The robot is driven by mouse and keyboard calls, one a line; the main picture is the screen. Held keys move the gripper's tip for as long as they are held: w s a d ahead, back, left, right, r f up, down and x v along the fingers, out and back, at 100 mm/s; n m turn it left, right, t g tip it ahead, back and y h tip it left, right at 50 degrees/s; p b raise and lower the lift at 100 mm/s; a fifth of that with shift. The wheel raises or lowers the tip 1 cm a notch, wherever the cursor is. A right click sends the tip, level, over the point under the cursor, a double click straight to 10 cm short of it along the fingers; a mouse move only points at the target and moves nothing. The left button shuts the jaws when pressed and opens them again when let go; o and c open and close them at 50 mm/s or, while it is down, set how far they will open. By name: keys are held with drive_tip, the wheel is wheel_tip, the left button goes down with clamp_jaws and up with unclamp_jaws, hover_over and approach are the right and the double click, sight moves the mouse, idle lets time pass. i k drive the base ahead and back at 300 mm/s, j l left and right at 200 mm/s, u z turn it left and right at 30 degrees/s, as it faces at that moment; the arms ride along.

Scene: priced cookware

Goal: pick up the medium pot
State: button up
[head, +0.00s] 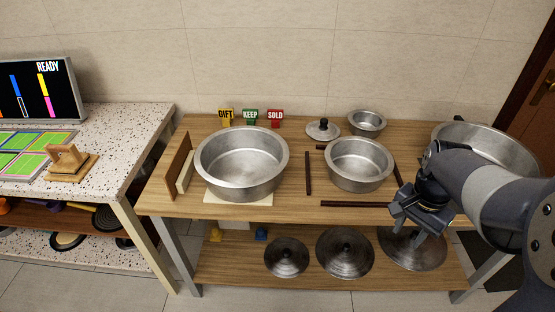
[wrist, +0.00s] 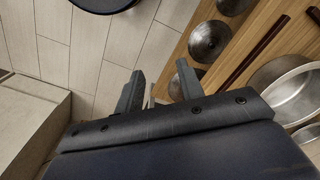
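Of several steel pots on the wooden table, the mid-sized one (head: 358,172) stands upright among dark brown strips, right of centre. It appears empty. A similar steel pot, probably the same one, is cut off at the right edge of the wrist view (wrist: 290,95). My gripper (head: 420,232) is at the table's front edge, right of and nearer than the mid-sized pot, pointing down. It is apart from the pot. The wrist view shows its two fingers (wrist: 158,88) spread with nothing between them.
A larger pot (head: 241,180) stands left, a small pot (head: 367,122) and a lid (head: 323,131) behind. Another large pot (head: 485,137) is partly hidden by my arm. Several lids lie on the lower shelf (head: 385,282). GIFT, KEEP and SOLD signs (head: 250,117) stand at the back.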

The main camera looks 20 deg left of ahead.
sight(242, 164)
drive_tip(key=j+z, duration=0.35)
drive_tip(key=j, duration=0.65)
drive_tip(key=j+z, duration=0.35)
drive_tip(key=j, duration=0.7)
drive_tip(key=k+j, duration=0.1)
drive_tip(key=j, duration=0.8)
